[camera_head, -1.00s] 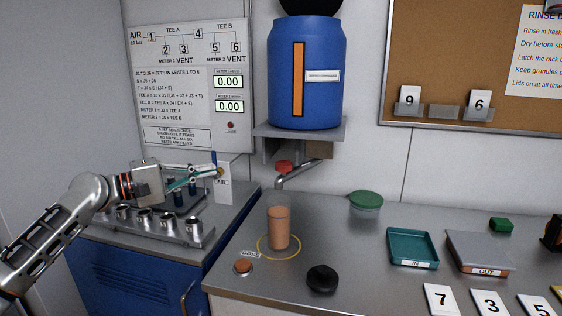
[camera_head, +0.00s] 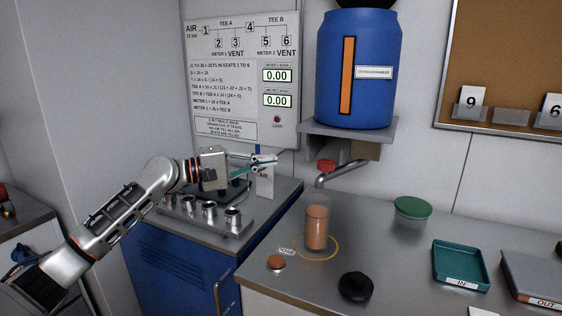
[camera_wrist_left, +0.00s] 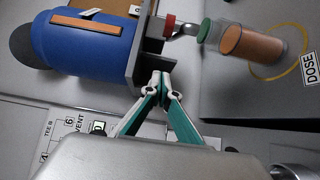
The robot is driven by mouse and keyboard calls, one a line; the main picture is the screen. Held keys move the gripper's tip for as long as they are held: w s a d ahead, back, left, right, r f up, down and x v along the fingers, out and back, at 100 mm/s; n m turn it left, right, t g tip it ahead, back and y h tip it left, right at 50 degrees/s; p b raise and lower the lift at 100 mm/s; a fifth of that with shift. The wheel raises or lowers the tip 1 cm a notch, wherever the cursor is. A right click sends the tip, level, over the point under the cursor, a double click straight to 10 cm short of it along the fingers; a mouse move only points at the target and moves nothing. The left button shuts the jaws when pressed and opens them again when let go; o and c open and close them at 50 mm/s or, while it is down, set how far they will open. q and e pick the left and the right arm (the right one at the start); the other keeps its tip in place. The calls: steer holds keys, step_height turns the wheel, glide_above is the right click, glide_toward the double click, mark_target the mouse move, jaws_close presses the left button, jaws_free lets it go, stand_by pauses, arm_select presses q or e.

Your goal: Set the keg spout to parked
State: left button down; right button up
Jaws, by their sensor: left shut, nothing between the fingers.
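The blue keg (camera_head: 360,75) stands on a grey wall shelf. Its metal spout (camera_head: 338,174), with a red cap (camera_head: 326,165), slants down to the left beneath the shelf. The spout's end is above a clear beaker (camera_head: 317,230) of orange-brown material. My left gripper (camera_head: 274,160) is shut and empty, left of the spout and apart from it. In the left wrist view, the gripper (camera_wrist_left: 160,80) shows in front of the shelf edge, with the spout (camera_wrist_left: 186,31) and red cap (camera_wrist_left: 169,26) beyond. My right gripper is out of view.
The beaker stands inside a yellow ring on the counter, beside the DOSE button (camera_head: 276,262). A black knob (camera_head: 355,286), a green-lidded tub (camera_head: 413,208) and the IN tray (camera_head: 459,281) are farther right. Metal cups (camera_head: 209,211) stand below my left arm.

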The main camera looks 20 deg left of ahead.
arm_select(q)
steer(key=w+d+p, duration=0.1)
steer(key=w+d, duration=0.3)
steer(key=d, duration=0.5)
steer(key=shift+d, duration=0.35)
steer(key=shift+p, duration=0.3)
